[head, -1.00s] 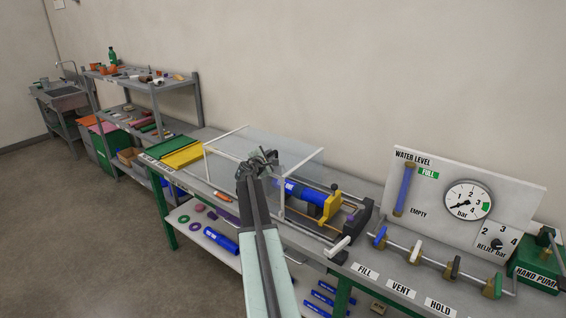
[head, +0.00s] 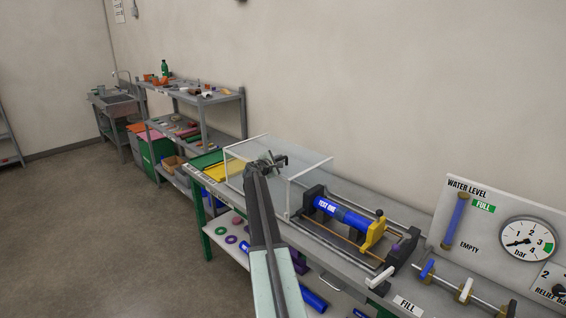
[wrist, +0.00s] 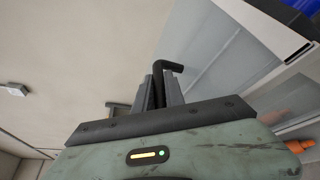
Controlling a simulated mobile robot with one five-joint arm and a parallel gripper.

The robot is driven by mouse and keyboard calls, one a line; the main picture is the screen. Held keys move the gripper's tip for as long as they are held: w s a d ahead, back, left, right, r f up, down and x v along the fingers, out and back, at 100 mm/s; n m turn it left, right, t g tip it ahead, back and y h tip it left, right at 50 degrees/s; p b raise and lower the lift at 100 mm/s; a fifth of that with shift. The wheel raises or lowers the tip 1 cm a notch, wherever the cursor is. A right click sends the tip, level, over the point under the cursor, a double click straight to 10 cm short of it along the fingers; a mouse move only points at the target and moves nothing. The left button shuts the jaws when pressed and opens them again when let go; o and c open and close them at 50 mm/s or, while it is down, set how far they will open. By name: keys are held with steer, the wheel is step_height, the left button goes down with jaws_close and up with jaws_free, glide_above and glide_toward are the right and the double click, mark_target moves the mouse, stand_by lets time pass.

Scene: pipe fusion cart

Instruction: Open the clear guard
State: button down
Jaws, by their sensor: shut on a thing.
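The clear guard (head: 308,178) is a see-through box with white frame edges, on the bench over the left part of the rig. Its right end stands just left of the dark clamp (head: 310,197) that holds a blue pipe marked TEST END (head: 340,212). The pipe and yellow clamp (head: 374,232) lie uncovered. My gripper (head: 268,163) is at the guard's front upper edge. In the wrist view its fingers are shut on a bent black handle (wrist: 169,66). My arm hides part of the guard's front. The guard's panel also shows in the wrist view (wrist: 215,60).
Yellow (head: 216,172) and green (head: 205,160) trays lie at the bench's left end. To the right stand a row of valves (head: 465,290) and a gauge panel (head: 500,215). A lower shelf holds blue pipes and rings. Floor at left is clear.

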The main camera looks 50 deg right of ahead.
steer(key=shift+w+a, duration=0.1)
steer(key=c, duration=1.4)
jaws_free()
steer(key=p+v, duration=0.1)
steer(key=v, duration=0.6)
steer(key=shift+a+p, duration=0.35)
